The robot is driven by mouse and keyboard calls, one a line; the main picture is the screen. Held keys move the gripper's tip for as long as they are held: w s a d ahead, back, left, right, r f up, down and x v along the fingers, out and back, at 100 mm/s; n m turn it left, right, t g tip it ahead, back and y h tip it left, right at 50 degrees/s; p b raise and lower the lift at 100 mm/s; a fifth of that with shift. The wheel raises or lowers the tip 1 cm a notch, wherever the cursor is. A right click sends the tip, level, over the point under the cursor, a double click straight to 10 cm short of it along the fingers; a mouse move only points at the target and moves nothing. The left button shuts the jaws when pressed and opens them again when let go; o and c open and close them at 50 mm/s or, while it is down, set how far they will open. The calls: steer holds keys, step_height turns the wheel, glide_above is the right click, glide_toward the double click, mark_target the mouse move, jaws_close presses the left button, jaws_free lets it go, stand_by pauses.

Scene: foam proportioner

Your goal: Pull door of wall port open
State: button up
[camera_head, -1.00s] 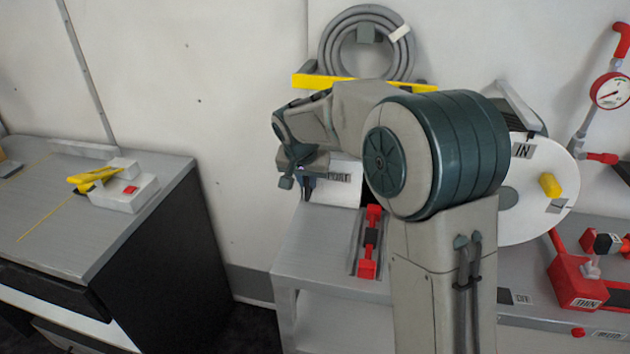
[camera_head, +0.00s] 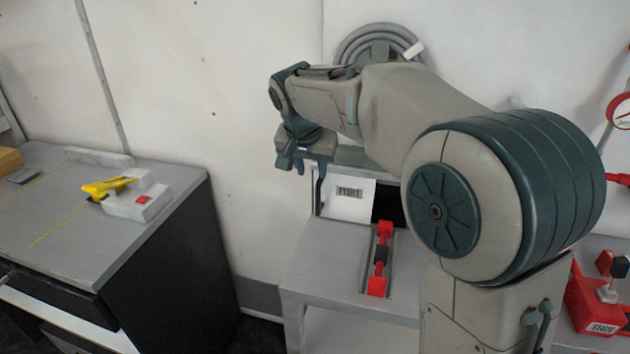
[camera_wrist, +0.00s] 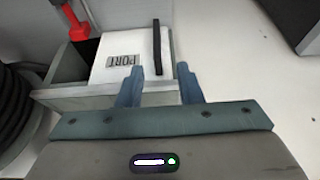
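The wall port's white door (camera_head: 345,205) carries a PORT label and stands low against the wall. It also shows in the wrist view (camera_wrist: 128,48). A black bar handle (camera_wrist: 157,45) stands along one side of the door. A dark gap (camera_head: 388,202) shows at the door's right side in the head view. My gripper (camera_wrist: 158,68) is open and empty, and it also shows in the head view (camera_head: 309,168). In the wrist view the handle's near end appears between the fingertips, with space on both sides. I cannot tell the depth between them.
A red and black part (camera_head: 380,255) lies in a slot on the grey bench (camera_head: 318,262) below the port. A coiled grey hose (camera_head: 350,47) hangs above. A side counter (camera_head: 150,225) holds a yellow-handled device (camera_head: 110,187). My arm hides much of the right side.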

steer(key=shift+v, duration=1.2)
steer(key=s+d+f+n+p, duration=0.1)
steer(key=s+d+f, duration=0.1)
steer(key=s+d, duration=0.3)
steer(key=s+d+f+n+g+p, duration=0.1)
steer(key=s+d, duration=0.4)
steer(key=s, duration=0.7)
steer(key=s+d+f+n+y+p, duration=0.1)
steer(key=s+d+f, duration=0.3)
steer(key=s, duration=0.4)
steer(key=shift+s+d+f+g+p, duration=0.15)
steer(key=shift+s+d+g+p, duration=0.15)
steer(key=shift+d+p, duration=0.5)
